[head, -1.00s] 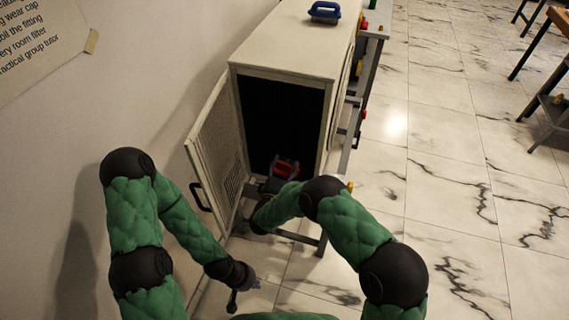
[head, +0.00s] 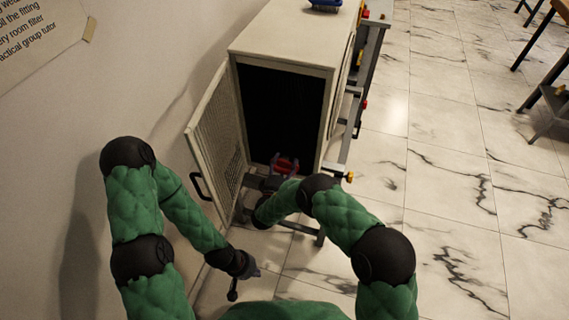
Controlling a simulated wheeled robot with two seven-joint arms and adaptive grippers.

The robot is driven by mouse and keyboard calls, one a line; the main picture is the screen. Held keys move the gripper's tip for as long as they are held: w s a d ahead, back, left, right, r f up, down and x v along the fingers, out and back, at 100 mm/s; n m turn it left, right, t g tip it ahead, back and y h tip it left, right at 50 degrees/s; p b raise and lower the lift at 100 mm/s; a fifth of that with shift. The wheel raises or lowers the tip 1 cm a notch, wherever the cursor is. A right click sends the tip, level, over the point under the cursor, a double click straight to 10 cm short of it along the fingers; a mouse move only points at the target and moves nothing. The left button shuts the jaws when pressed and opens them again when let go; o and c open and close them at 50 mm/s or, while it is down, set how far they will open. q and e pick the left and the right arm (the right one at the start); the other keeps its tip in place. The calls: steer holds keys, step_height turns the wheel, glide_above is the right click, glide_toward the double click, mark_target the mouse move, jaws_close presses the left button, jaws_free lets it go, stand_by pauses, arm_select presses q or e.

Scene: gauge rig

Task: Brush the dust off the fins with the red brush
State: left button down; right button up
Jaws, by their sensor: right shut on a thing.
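The cabinet (head: 285,38) stands against the wall with its mesh door (head: 215,140) swung open to the left. The fins (head: 283,105) inside are very dark, and I cannot make out any dust on them. My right gripper (head: 276,179) is shut on the red brush (head: 286,163) at the lower edge of the opening. The forearm and gripper partly hide the brush, and I cannot tell whether it touches the fins. My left gripper (head: 240,282) hangs low, in front of and below the door, away from the cabinet. Whether its fingers are open is unclear.
A blue-handled item (head: 325,4) sits on top of the cabinet. A grey metal frame (head: 358,110) with red and yellow parts runs along the right side. A paper sign (head: 40,35) hangs on the left wall.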

mark_target(282, 171)
steer(key=shift+v, duration=3)
steer(key=shift+s, duration=0.1)
steer(key=v, duration=0.3)
